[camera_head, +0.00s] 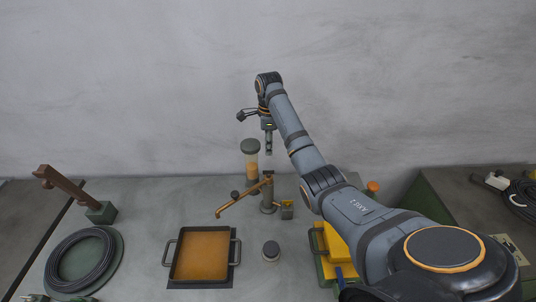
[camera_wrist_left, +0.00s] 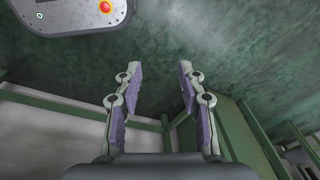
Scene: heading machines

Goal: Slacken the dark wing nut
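A grey upright post (camera_head: 267,194) stands on the bench, with a tan lever (camera_head: 240,200) reaching out to its left. A small dark piece (camera_head: 268,173) sits on top of the post; it may be the dark wing nut, but its wings are too small to make out. My right gripper (camera_head: 268,151) points down above the post, apart from it. Its fingers look close together, and I cannot tell whether they are open or shut. My left gripper (camera_wrist_left: 156,76) is open and empty in the left wrist view, with no wing nut near it.
A dark-capped jar (camera_head: 252,168) stands behind the lever. An orange-bottomed tray (camera_head: 235,251), a small round grey piece (camera_head: 271,250) and a coiled cable (camera_head: 80,258) lie in front. A brown-armed stand (camera_head: 100,212) is at left, a yellow part (camera_head: 337,249) at right.

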